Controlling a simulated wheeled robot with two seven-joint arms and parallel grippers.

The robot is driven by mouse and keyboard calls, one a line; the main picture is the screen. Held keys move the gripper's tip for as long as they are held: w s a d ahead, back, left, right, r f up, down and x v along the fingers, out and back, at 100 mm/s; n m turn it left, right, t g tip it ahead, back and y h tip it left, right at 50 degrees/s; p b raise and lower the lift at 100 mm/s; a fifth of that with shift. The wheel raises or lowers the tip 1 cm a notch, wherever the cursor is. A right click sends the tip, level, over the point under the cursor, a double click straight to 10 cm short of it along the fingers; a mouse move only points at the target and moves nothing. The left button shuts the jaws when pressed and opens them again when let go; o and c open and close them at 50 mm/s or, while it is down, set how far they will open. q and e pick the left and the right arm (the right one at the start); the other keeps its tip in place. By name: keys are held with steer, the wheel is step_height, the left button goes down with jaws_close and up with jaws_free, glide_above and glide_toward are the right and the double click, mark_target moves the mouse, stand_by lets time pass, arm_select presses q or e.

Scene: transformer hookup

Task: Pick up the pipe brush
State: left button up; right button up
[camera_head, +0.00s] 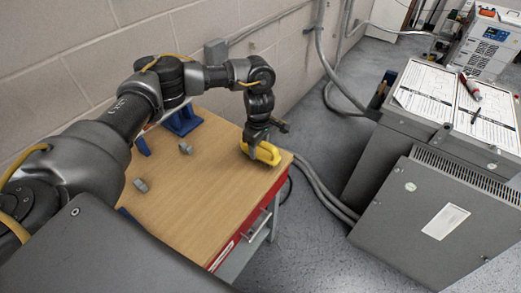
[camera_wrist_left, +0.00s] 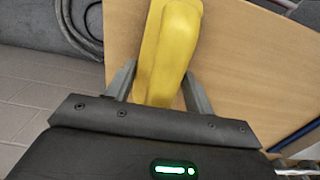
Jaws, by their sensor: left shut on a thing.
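The pipe brush (camera_head: 266,153) appears as a yellow, rounded, elongated body near the right edge of the wooden table top (camera_head: 205,170). No bristles show. My left gripper (camera_head: 255,143) reaches down over it from above. In the left wrist view, the yellow body (camera_wrist_left: 170,45) runs between the two grey fingers of my left gripper (camera_wrist_left: 157,90), which are shut on it. The head view does not clearly show whether it touches the table top. My right gripper is not in view.
Small grey fittings (camera_head: 140,185) and a blue holder (camera_head: 183,121) are on the table. Its middle is mostly clear. A grey transformer cabinet (camera_head: 430,215) with papers and a red-handled tool (camera_head: 470,86) on top stands right. Conduits (camera_head: 325,187) run between them.

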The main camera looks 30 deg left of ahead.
arm_select(q)
steer(key=shift+r, duration=0.1)
steer(key=shift+r+b, duration=0.2)
steer(key=shift+b, duration=0.15)
step_height(320, 180, up, 2)
steer(key=shift+w+r+b, duration=0.1)
steer(key=shift+w+b, duration=0.05)
steer(key=shift+b, duration=0.3)
steer(key=s+d+r+b, duration=0.3)
steer(key=s+d+r, duration=0.6)
steer(key=s+r, duration=0.1)
steer(key=shift+s+d, duration=0.2)
steer(key=shift+d, duration=0.15)
steer(key=shift+r, duration=0.1)
